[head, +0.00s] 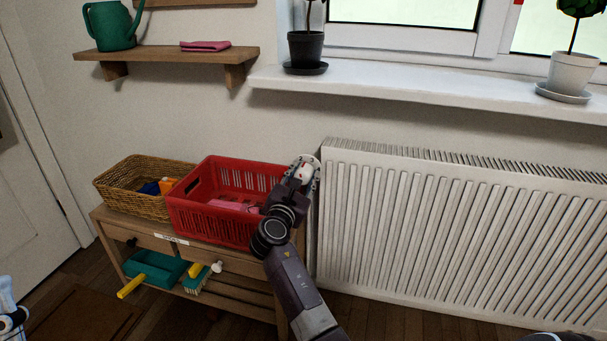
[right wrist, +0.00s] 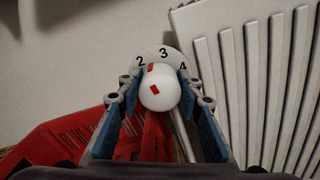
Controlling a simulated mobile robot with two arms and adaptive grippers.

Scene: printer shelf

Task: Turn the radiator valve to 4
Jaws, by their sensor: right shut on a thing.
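The radiator valve is a white round knob (right wrist: 160,92) with red marks, in front of a pale dial (right wrist: 163,54) numbered 2, 3 and 4. The red mark on the knob's rim points up, slightly left, between 2 and 3. My right gripper (right wrist: 160,88) is shut on the knob, one blue-padded finger on each side. In the head view, my right gripper (head: 306,166) is at the valve by the radiator's upper left end, and covers much of it. My left gripper (head: 9,312) shows only partly at the lower left edge; its jaws are unclear.
The white radiator (head: 430,230) is right of the valve, under the windowsill (head: 430,88). A red crate (head: 205,223) stands close left of my right gripper on a wooden bench (head: 215,262), beside a wicker basket (head: 125,198). A wall shelf (head: 165,54) is above.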

